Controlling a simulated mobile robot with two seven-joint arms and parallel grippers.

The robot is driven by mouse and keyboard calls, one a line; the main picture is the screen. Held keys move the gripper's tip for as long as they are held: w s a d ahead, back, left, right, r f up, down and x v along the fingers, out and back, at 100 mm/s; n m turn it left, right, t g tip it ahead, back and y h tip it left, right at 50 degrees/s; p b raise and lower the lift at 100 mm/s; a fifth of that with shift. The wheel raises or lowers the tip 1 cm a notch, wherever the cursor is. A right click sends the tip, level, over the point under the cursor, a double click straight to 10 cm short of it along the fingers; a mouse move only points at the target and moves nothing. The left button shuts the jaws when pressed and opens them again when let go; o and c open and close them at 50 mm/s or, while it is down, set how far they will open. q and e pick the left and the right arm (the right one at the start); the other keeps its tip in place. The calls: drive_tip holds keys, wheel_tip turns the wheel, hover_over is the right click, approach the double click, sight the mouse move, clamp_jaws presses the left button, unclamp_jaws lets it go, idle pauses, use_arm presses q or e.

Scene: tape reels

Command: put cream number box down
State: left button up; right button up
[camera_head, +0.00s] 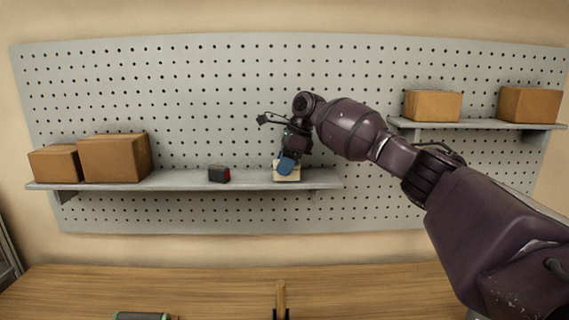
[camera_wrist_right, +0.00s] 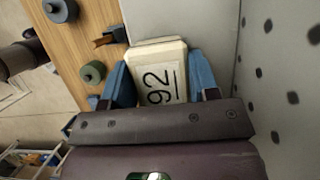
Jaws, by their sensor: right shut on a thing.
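The cream number box (camera_head: 288,175) is at the right part of the long grey shelf (camera_head: 250,182), against the pegboard side. In the right wrist view the box (camera_wrist_right: 160,78) shows a white label with "92" underlined. My right gripper (camera_head: 287,165) is shut on the box, with one blue finger on each side of it. The box is at shelf level in the head view; I cannot tell whether its underside touches the shelf. In the wrist view the grey shelf surface (camera_wrist_right: 190,20) lies just beyond the box. My left gripper is not in view.
A small black and red box (camera_head: 219,174) sits left on the same shelf. Cardboard boxes (camera_head: 115,158) stand at its left end, and more (camera_head: 433,105) on the upper right shelf (camera_head: 480,124). A wooden table (camera_head: 220,285) is below, with a wooden-handled tool (camera_head: 281,296).

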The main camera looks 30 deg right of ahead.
drive_tip(key=shift+f, duration=0.15)
drive_tip(key=o, duration=0.9)
drive_tip(key=shift+o, duration=0.2)
drive_tip(key=b+v, duration=0.1)
drive_tip(key=v, duration=1.1)
drive_tip(key=shift+a, duration=0.1)
